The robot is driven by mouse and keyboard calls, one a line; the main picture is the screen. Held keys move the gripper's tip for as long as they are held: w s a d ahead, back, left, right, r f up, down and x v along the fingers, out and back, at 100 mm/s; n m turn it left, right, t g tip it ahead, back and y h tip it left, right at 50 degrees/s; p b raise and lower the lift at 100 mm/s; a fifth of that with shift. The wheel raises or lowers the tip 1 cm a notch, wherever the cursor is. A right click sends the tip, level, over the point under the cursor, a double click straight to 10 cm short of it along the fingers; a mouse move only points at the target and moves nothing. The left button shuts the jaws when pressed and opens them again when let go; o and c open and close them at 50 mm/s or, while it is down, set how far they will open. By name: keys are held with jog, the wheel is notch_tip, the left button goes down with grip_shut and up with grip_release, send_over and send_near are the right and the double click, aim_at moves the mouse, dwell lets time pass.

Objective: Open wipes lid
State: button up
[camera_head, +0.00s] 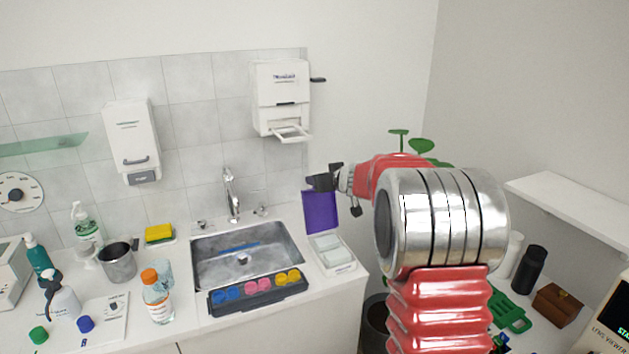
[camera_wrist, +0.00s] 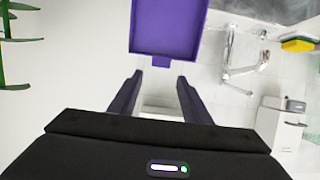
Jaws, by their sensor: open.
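The wipes box (camera_head: 333,254) is a white tub on the counter just right of the sink, with pale contents showing. Its purple lid (camera_head: 320,213) stands raised, roughly upright, at the back of the tub. In the wrist view the lid (camera_wrist: 168,28) fills the top middle, with a small tab on its near edge. My gripper (camera_head: 312,182) is at the lid's upper edge in the head view. In the wrist view my gripper (camera_wrist: 160,76) is open, its two dark fingers apart with nothing held between them. Whether a finger touches the lid I cannot tell.
The sink (camera_head: 245,258) with its faucet (camera_head: 231,195) lies left of the tub. A dark tray of coloured pieces (camera_head: 258,292) sits at the sink's front. A paper dispenser (camera_head: 282,98) hangs on the wall above. A green plant (camera_head: 420,146) is behind my arm.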

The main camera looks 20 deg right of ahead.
jog(key=shift+s, duration=0.1)
jog(key=v, duration=1.3)
jog(key=shift+s, duration=0.25)
jog(key=shift+c, duration=0.2)
